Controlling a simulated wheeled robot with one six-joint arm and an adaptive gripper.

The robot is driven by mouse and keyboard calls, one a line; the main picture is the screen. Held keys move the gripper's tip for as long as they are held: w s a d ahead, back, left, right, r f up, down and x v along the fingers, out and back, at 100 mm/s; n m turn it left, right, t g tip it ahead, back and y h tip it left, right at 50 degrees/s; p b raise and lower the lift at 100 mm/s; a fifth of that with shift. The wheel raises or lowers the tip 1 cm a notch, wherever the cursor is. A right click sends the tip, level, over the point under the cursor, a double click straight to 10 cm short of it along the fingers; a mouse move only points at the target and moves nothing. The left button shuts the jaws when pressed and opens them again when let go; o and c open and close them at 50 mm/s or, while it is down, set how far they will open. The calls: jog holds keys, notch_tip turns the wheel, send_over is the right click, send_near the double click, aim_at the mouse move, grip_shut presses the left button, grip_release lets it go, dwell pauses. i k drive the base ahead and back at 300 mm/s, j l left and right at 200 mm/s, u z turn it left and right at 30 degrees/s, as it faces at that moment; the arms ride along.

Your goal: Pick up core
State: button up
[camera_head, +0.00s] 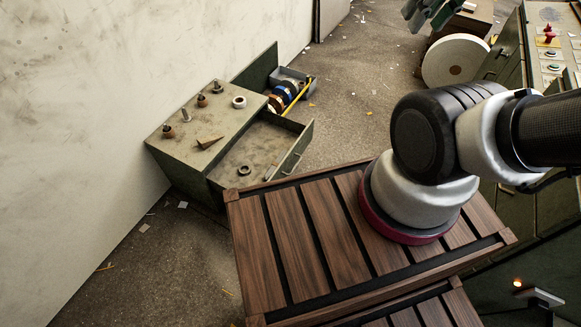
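No part is plainly marked as the core. A dark ring (244,170) lies flat in the open drawer (270,150) of a low green cabinet. A small pale ring (239,102) sits on the cabinet top. A large white roll with a brown centre (455,62) stands on the floor at the upper right. My arm crosses the right side and leaves the picture. Greenish-grey finger-like parts (431,13), cut off by the top edge, look like my gripper. They are apart from the rings and the roll. Their opening is unclear.
The cabinet top (190,135) holds several small knobs and a wedge. A grey bin (292,80) with coloured rolls stands behind it. A slatted wooden top (320,235) fills the front. A green machine (508,50) stands at right. Floor between cabinet and roll is mostly clear.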

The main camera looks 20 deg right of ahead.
aim_at(172, 133)
jog(key=i+j, duration=0.1)
jog(key=j, duration=0.3)
jog(key=i+j, duration=0.1)
jog(key=j, duration=0.3)
jog(key=i+j+u, duration=0.1)
jog(key=j, duration=0.3)
jog(key=i+j, duration=0.15)
jog(key=j, duration=0.2)
jog(key=i+j, duration=0.1)
jog(key=j, duration=0.3)
jog(key=i+j+u, duration=0.1)
jog(key=j, duration=0.3)
jog(key=i+j, duration=0.2)
jog(key=j, duration=0.15)
jog(key=i+j, duration=0.1)
jog(key=j, duration=0.3)
